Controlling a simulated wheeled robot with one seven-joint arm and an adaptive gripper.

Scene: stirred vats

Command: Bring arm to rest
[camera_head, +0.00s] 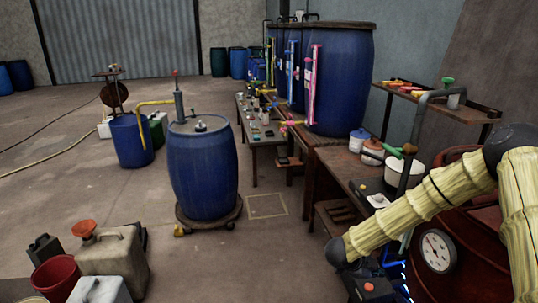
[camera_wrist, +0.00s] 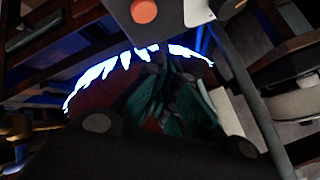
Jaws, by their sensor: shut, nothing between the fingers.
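My arm in its pale yellow sleeve reaches in from the right in the head view. In the head view the fingers cannot be made out at the lower edge. In the wrist view my gripper (camera_wrist: 172,72) is shut and empty, with dark knuckles at the bottom and fingers converging near the middle. A grey panel with an orange-red round spot (camera_wrist: 144,11) shows close above the fingers. What lies just beyond the fingertips is dark and unclear.
A workbench (camera_head: 333,163) with a white pot (camera_head: 405,172) and jars stands left of the arm. A red drum with a gauge (camera_head: 437,250) is close under the arm. A blue barrel (camera_head: 203,175) stands on a dolly; jerrycans (camera_head: 112,262) are lower left. Open floor lies left.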

